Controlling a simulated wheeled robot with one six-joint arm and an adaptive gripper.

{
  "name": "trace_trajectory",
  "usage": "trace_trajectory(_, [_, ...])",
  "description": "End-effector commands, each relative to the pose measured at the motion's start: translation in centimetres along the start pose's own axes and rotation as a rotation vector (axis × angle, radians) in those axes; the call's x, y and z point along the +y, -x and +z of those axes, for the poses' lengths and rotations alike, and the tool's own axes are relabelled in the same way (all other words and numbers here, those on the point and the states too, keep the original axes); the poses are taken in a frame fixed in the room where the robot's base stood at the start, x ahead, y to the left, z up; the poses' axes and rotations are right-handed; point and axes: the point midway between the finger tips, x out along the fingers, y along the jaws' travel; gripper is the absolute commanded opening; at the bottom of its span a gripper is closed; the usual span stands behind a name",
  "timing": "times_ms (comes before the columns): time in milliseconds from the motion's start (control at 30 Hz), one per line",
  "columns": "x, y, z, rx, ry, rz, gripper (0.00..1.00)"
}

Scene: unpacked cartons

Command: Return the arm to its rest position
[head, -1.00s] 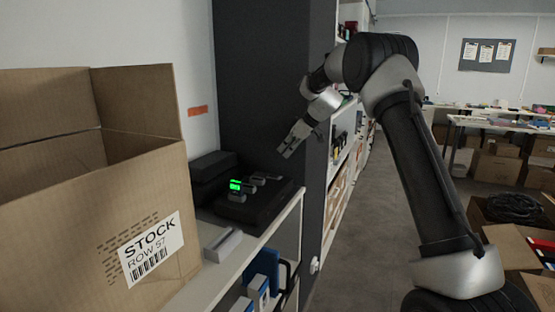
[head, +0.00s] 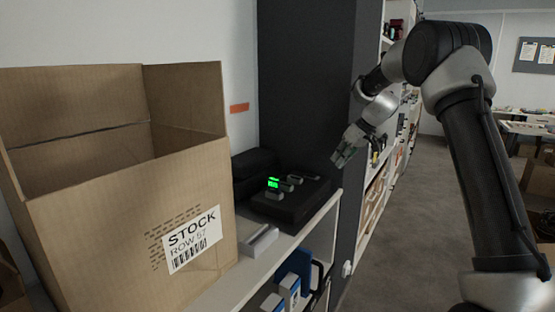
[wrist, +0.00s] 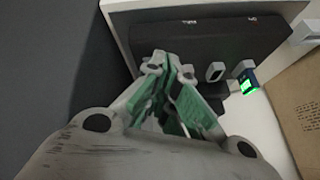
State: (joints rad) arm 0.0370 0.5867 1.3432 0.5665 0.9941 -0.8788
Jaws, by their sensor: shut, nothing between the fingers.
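My gripper (head: 345,154) hangs in the air to the right of and above a black device (head: 293,207) on the shelf, apart from it. Its fingers are shut and empty. In the wrist view the closed fingers (wrist: 168,68) with green pads point toward the black device (wrist: 200,45). My arm is bent, rising on the right of the head view and reaching left toward the shelf. The device has a small lit green display (head: 273,183) and grey blocks on top; the display also shows in the wrist view (wrist: 248,87).
An open carton (head: 110,220) marked STOCK stands at the left on the shelf. A grey block (head: 259,240) lies beside it at the shelf edge (head: 325,207). A dark upright panel (head: 305,80) rises behind the gripper. Open floor (head: 400,230) lies to the right.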

Motion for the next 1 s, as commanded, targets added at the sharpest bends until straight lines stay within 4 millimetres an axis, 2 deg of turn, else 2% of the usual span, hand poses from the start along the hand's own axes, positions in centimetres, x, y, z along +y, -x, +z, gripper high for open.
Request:
trace_trajectory(33, [-0.5,-0.1,2.2,-0.047,-0.071,0.002,0.0])
trace_trajectory(67, [-0.8,0.2,3.6,-0.074,-0.117,0.009,0.0])
trace_trajectory(167, [-2.6,2.2,7.7,-0.15,-0.248,0.043,0.0])
trace_trajectory(400, [-8.3,9.5,17.0,-0.257,-0.466,0.166,0.0])
trace_trajectory(467, [-10.1,11.6,19.7,-0.271,-0.507,0.204,0.0])
trace_trajectory(600, [-14.2,16.0,26.4,-0.28,-0.574,0.296,0.0])
trace_trajectory(800, [-19.0,20.1,34.8,-0.239,-0.562,0.397,0.0])
trace_trajectory(900, [-20.6,21.1,37.4,-0.196,-0.53,0.426,0.0])
trace_trajectory(1000, [-21.7,22.1,38.3,-0.138,-0.511,0.442,0.0])
